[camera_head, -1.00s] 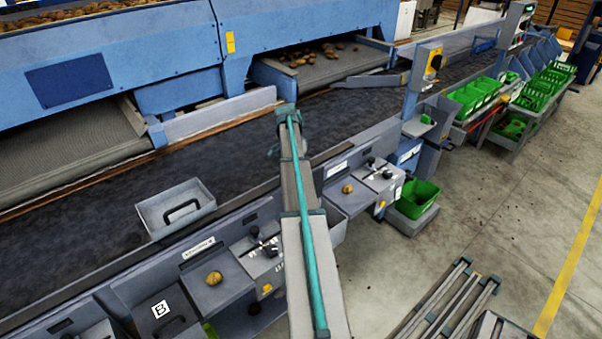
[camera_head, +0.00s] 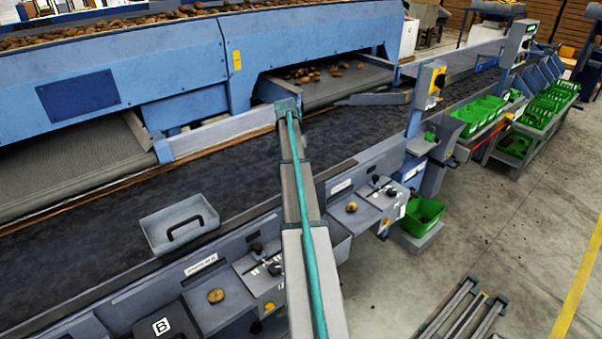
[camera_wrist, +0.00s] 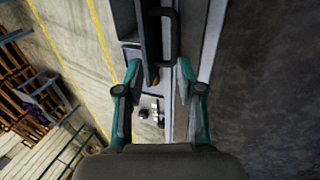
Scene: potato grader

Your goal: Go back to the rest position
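My arm stretches out from the bottom of the head view over the sorting line, and its far end is above the dark conveyor belt (camera_head: 90,215). The gripper's fingers cannot be made out there. In the wrist view my gripper (camera_wrist: 158,75) has its two teal fingers apart, with nothing between them. Below and beyond the fingers lie the machine's edge panel and a grey tray with a dark handle (camera_wrist: 168,30). The same grey tray (camera_head: 160,240) sits at the belt's near edge in the head view, left of my arm.
Potatoes (camera_head: 315,73) lie on a feed belt at the back. Single potatoes (camera_head: 216,295) rest on the front panels. Green crates (camera_head: 480,115) stand at the right, and a green bin (camera_head: 423,212) is beside the line. Concrete floor at right is mostly open.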

